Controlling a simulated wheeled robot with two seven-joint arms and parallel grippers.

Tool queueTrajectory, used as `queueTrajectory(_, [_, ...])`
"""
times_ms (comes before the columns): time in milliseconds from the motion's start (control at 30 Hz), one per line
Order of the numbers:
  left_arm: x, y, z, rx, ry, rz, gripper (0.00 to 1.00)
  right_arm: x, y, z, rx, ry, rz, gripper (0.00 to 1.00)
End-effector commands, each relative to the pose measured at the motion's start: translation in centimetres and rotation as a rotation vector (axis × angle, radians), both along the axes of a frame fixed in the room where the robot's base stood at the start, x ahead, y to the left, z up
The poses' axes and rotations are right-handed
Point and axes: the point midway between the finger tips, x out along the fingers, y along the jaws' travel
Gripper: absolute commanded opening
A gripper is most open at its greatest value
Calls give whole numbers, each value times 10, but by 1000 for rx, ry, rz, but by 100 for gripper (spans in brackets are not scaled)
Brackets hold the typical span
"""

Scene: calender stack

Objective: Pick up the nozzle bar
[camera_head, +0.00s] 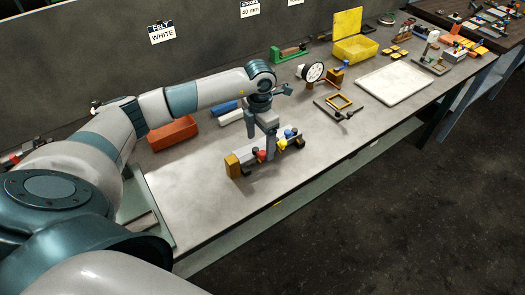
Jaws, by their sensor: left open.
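What looks like the nozzle bar (242,158) is a pale grey bar with an orange-yellow block (233,166) at its near left end. Red, yellow and blue knobs with dark fittings line its front. It lies on the workbench (315,180). My left gripper (262,142) points down over the middle of this bar, its jaws open. The fingers overlap the bar in the picture, and I cannot tell whether they touch it. My gripper hides part of the bar. My right gripper is not in view.
A dial gauge (312,72), a small wooden frame (338,102), a white tray (395,83) and a yellow box (355,49) stand to the right. The bench's front is clear.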

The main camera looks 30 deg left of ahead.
Motion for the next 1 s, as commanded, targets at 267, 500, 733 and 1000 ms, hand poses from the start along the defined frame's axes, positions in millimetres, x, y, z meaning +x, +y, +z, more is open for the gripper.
queueTrajectory(267, [0,0,0,0,0,0,34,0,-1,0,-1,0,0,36])
queueTrajectory(500, [1,0,2,-1,-3,1,3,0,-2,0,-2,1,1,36])
queueTrajectory(733, [1,0,4,0,-3,1,3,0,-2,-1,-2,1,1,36])
queueTrajectory(1000, [2,0,22,-1,-6,0,3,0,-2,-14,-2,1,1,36])
